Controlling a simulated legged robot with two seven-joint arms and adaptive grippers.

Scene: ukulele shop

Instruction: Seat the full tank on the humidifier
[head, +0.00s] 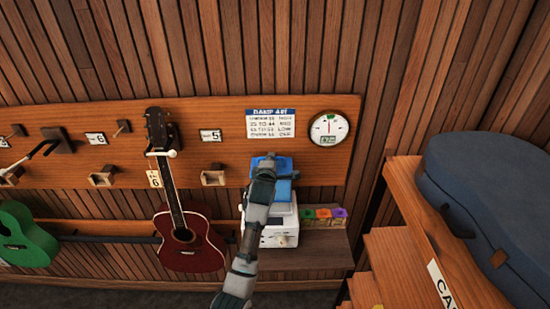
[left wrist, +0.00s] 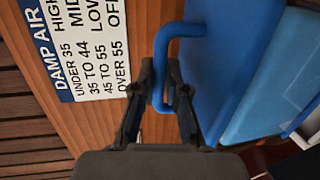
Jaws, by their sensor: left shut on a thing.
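The blue tank (head: 284,166) has a darker blue top and a lighter blue body (head: 283,189). It is upright over the white humidifier (head: 280,228), which stands on the shelf below the board. I cannot tell whether the tank touches the humidifier, as my arm covers part of both. My left gripper (head: 264,166) is shut on the tank's blue handle. In the left wrist view the fingers (left wrist: 160,78) close around the handle loop (left wrist: 180,30), beside the tank's blue top (left wrist: 228,70). My right gripper is out of view.
Small green, orange and purple boxes (head: 323,214) sit right of the humidifier on the brown shelf (head: 318,250). A red ukulele (head: 190,243) hangs to the left. A round dial (head: 328,128) and a damp-air chart (head: 270,124) are on the board. A blue case (head: 490,190) is at right.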

